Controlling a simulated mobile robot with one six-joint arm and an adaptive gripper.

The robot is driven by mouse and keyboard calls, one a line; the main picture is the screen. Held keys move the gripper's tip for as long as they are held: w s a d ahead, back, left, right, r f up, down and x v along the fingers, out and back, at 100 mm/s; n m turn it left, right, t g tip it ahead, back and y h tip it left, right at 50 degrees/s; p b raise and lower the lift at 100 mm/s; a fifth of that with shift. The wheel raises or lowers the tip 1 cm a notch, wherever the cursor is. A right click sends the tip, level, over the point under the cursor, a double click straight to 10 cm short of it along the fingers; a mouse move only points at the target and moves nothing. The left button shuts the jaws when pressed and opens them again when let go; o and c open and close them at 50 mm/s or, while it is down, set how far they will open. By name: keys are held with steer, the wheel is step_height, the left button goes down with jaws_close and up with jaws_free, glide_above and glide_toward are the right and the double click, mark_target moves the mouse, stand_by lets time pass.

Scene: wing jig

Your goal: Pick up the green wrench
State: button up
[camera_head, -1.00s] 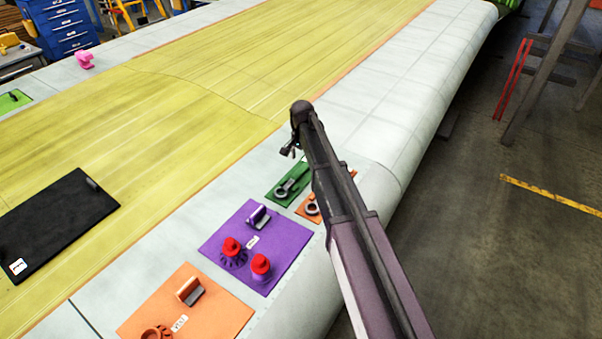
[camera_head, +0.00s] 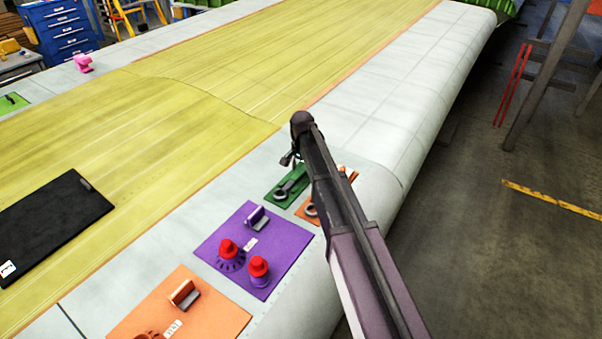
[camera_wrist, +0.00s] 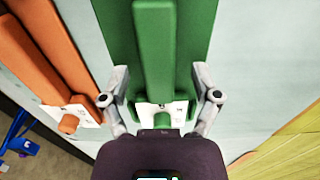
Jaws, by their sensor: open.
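My gripper (camera_head: 287,160) is over the far end of the green mat in the head view. In the wrist view my gripper (camera_wrist: 160,78) is open, with one finger on each side of the handle. Neither finger visibly touches it; the height gap is hard to tell.
In the head view, a purple mat (camera_head: 275,232) with red-topped parts and another orange mat (camera_head: 222,318) lie nearer. A black mat (camera_head: 45,225) is at left.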

jaws_close()
steer(key=shift+r, duration=0.1)
stand_by(0.5)
step_height(320, 180, up, 3)
steer(key=p, duration=0.3)
steer(key=s, duration=0.5)
steer(key=s+r+p, duration=0.1)
steer(key=s, duration=0.4)
steer(key=s+a+p, duration=0.1)
steer(key=s, duration=0.5)
steer(key=shift+r, duration=0.4)
